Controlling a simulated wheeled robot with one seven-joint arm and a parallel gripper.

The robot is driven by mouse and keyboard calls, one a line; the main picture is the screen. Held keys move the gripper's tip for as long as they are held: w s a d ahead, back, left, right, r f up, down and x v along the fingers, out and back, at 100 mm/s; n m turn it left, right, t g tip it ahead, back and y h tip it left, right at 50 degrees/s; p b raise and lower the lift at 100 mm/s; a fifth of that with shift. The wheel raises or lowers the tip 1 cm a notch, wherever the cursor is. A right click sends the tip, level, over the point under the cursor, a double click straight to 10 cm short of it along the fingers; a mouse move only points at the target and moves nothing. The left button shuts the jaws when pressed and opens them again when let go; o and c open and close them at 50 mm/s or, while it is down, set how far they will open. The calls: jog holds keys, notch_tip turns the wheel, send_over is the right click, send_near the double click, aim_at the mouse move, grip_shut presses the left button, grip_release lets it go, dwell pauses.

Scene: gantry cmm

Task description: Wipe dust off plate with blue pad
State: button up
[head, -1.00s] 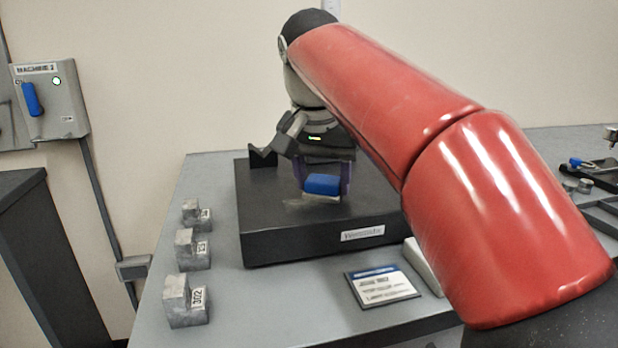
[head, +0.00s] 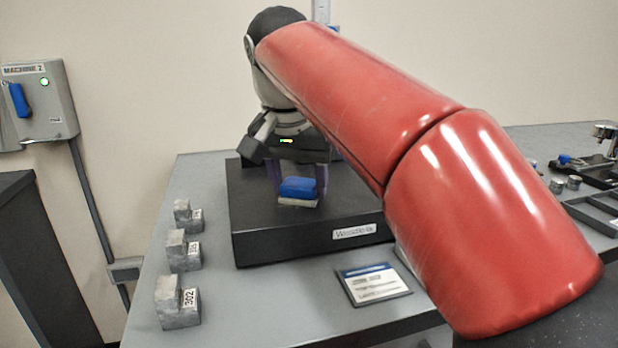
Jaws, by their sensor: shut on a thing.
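The black plate (head: 250,235) is a thick dark slab with a white label on its front face, on the grey table. My gripper (head: 297,177) points down over the plate's left-middle part, its fingers shut on the blue pad (head: 298,187). The pad is a blue block with a pale underside, low at the plate's top; I cannot tell for sure that it touches. No clear dust patch shows on the visible top. My red arm hides the plate's right part.
Several grey stepped metal blocks (head: 178,302) with number tags line the table's left side. A printed card (head: 373,284) lies in front of the plate. A dark tray (head: 597,210) and small metal parts are at the right. A machine switch box (head: 38,105) hangs on the wall.

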aim_at(279, 196)
jog(key=shift+s+a+r, duration=0.1)
jog(key=shift+s+a, duration=0.15)
jog(key=shift+a, duration=0.65)
jog(key=shift+s+a, duration=0.25)
jog(key=shift+a, duration=0.6)
jog(key=shift+s+a, duration=0.25)
jog(key=shift+a, duration=0.6)
jog(key=shift+s+a, duration=0.2)
jog(key=shift+a, duration=0.6)
jog(key=shift+w+d+f, duration=0.15)
jog(key=shift+w+d, duration=0.1)
jog(key=shift+d, duration=0.65)
jog(key=shift+w+d+f, duration=0.1)
jog(key=shift+w+d, duration=0.15)
jog(key=shift+d, duration=0.65)
jog(key=shift+w+d+r, duration=0.1)
jog(key=shift+w+d, duration=0.25)
jog(key=shift+d, duration=0.8)
jog(key=shift+w+d+r, duration=0.1)
jog(key=shift+w+d, duration=0.2)
jog(key=shift+d, duration=0.8)
jog(key=shift+w+d, duration=0.35)
jog(key=shift+d, duration=0.8)
jog(key=shift+r, duration=3.05)
